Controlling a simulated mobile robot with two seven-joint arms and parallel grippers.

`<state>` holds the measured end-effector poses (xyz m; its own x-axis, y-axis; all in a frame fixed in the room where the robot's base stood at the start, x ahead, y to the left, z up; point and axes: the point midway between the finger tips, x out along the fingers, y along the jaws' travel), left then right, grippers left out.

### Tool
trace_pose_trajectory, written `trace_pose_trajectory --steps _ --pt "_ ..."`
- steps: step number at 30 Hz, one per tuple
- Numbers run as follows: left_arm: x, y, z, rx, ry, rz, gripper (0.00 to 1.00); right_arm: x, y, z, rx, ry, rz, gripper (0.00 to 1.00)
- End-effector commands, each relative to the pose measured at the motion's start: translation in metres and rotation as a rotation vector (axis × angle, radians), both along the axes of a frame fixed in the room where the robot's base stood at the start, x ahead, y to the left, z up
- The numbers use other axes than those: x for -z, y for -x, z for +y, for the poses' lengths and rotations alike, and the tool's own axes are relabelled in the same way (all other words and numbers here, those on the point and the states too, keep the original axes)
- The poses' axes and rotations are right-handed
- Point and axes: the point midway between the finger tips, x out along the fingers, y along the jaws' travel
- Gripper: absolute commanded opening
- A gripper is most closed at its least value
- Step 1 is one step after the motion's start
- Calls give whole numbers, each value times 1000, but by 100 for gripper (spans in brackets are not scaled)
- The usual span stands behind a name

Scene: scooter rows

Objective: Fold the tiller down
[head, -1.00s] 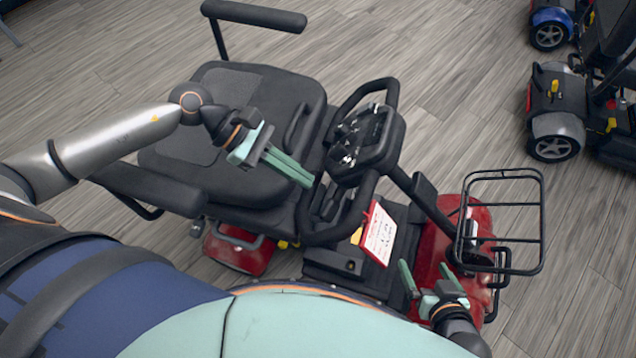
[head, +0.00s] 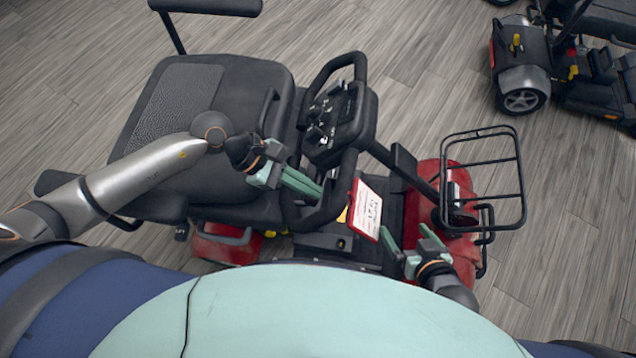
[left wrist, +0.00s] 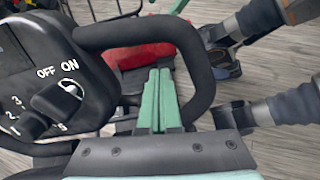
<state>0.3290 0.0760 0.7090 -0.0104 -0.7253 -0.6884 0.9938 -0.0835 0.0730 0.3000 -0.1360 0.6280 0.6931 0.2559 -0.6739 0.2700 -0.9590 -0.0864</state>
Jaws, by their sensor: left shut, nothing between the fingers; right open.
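The tiller (head: 335,125) of the red scooter stands up, tilted toward the seat, with a black loop handle and control panel. In the left wrist view the panel (left wrist: 55,75) shows ON and OFF marks, and the black handle loop (left wrist: 190,50) lies around the fingertips in the picture. My left gripper (head: 318,193) is shut and empty, its green fingers at the near lower side of the handle loop; I cannot tell whether they touch it. My right gripper (head: 405,235) is open and empty, low beside the scooter's deck near the red front body (head: 440,185).
The black seat (head: 200,110) with armrests is left of the tiller. A wire basket (head: 483,180) is at the front. A red-edged paper card (head: 366,210) hangs below the handle. Another scooter (head: 520,75) stands at the upper right. Grey floor lies clear between them.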

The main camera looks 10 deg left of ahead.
Motion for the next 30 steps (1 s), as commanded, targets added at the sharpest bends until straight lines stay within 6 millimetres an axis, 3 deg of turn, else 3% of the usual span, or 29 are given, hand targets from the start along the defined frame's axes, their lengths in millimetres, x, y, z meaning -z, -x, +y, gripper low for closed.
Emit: trace_pose_trajectory --steps 4,18,25,30 --pt "-11 2 -14 1 1 2 0 -4 1 0 0 0 4 98" --pt "-14 3 -19 0 -1 3 0 -7 -4 1 -1 -1 -7 98" --pt "-36 2 -39 3 4 -1 0 -22 -7 2 0 -4 -21 98" --pt "-36 2 -42 1 3 1 0 -20 -7 2 3 -6 -21 98"
